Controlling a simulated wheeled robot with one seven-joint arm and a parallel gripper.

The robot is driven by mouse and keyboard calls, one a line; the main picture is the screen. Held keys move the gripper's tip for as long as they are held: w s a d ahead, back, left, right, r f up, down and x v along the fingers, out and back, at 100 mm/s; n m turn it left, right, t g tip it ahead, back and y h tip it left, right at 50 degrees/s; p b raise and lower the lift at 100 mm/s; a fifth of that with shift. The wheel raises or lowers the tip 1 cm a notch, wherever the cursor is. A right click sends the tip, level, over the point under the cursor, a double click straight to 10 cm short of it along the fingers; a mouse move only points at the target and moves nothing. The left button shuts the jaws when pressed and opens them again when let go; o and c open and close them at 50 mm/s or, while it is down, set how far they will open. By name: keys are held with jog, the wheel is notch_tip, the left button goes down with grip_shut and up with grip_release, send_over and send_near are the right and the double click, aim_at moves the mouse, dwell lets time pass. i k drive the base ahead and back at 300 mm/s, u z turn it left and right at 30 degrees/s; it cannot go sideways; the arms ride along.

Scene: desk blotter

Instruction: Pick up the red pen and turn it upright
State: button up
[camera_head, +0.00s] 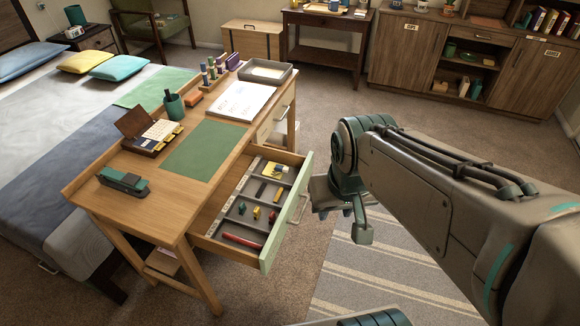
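The red pen (242,241) lies flat in the front compartment of the open desk drawer (276,240). It lies roughly crosswise in the picture, close to the drawer's near side wall. My gripper (344,222) hangs to the right of the drawer, beyond its green front panel and above the floor. It points downward and looks open, with a gap between its fingers and nothing visible in it. It is well apart from the pen. Part of the gripper is hidden by my own arm.
The drawer has dividers, with several small coloured blocks (257,212) and a yellow item (277,171) in other compartments. The desk top (150,211) overhangs the drawer's back. A green blotter (203,149) and a stapler (123,180) lie on it. The striped rug (370,270) is clear.

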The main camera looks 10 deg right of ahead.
aim_at(255, 245)
jog(key=z, duration=0.9)
jog(key=i, duration=0.65)
jog(key=u, duration=2.3)
